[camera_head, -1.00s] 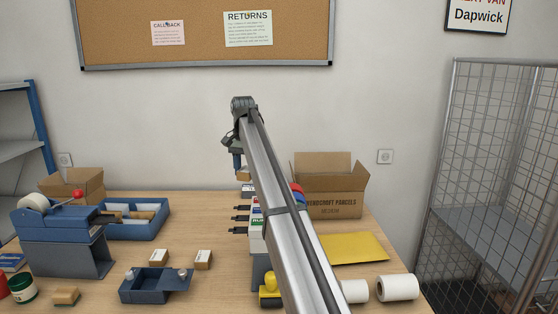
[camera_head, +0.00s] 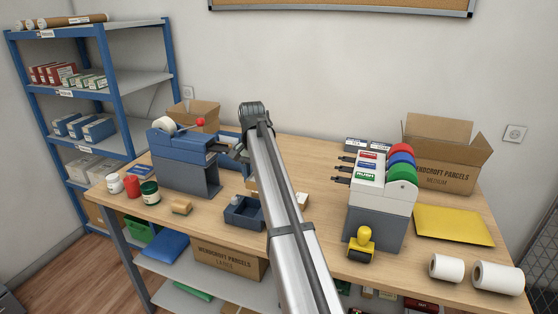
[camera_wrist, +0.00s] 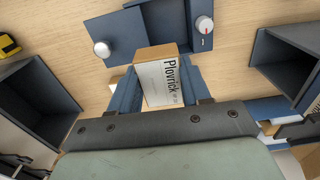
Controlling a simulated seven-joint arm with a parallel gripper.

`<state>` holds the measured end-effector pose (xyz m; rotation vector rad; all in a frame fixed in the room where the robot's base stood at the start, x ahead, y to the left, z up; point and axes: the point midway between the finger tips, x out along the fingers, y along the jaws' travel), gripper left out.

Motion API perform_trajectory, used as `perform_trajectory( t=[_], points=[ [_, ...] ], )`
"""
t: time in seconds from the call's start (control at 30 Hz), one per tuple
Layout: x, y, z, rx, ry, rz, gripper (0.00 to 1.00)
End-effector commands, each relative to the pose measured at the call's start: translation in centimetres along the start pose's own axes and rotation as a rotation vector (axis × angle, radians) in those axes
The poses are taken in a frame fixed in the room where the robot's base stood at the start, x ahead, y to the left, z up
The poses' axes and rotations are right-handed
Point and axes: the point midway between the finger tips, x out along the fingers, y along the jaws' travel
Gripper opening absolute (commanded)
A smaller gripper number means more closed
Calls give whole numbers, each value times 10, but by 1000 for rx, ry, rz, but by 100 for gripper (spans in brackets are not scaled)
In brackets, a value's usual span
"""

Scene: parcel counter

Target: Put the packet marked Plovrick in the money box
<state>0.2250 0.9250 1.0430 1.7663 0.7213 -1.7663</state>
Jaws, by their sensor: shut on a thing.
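My gripper (camera_wrist: 163,88) is shut on the Plovrick packet (camera_wrist: 158,85), a small box with a white label and tan end, its lettering plain in the wrist view. In the head view my gripper (camera_head: 238,155) is partly behind my arm, above the counter. The money box (camera_head: 243,212) is a small dark blue box on the counter, partly hidden by my arm. In the wrist view the money box (camera_wrist: 118,36) lies just beyond the packet, with a white knob on its left plate, a red-marked dial at right and a dark opening between. The packet overlaps its near edge in view.
Another small packet (camera_head: 302,200) lies right of my arm. A wooden block (camera_head: 181,207) is at front left.

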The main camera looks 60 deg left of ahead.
Motion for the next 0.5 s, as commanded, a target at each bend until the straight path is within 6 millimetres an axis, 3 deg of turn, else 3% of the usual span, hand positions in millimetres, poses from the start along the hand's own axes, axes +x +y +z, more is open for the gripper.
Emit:
perform_trajectory(
  t=[0.03, 0.2, 0.5],
  points=[
    [4, -5, 10, -11, 0, 0, 14],
    [10, -14, 23, -28, 1, 0, 14],
    [18, -16, 25, -31, 0, 0, 14]
  ],
)
